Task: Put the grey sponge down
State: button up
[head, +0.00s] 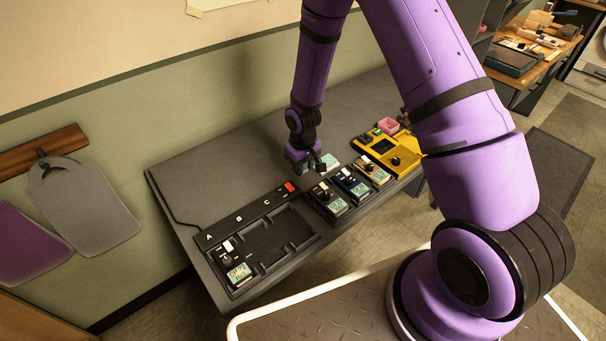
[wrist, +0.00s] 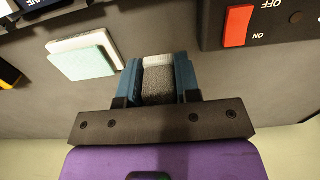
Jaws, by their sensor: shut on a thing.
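My gripper (head: 314,164) is over the dark grey table (head: 205,180), behind the row of small devices. In the wrist view my gripper (wrist: 158,78) has its blue fingers shut on the grey sponge (wrist: 158,86), one finger on each side. The sponge is a small grey block with a whitish band at its far end. In the head view I cannot make out the sponge at the gripper. I cannot tell whether the sponge touches the table top.
A pale green pad on a white block (wrist: 85,60) lies close beside the gripper. A black panel with a red switch (head: 289,187) stands on the other side. Several small meters (head: 328,199) and a yellow device (head: 397,155) line the table. The table's back left is bare.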

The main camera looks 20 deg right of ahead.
aim_at(303, 180)
jog(key=shift+s+f, duration=0.1)
jog(key=shift+f, duration=1.55)
jog(key=shift+f, duration=0.15)
jog(key=o, duration=0.7)
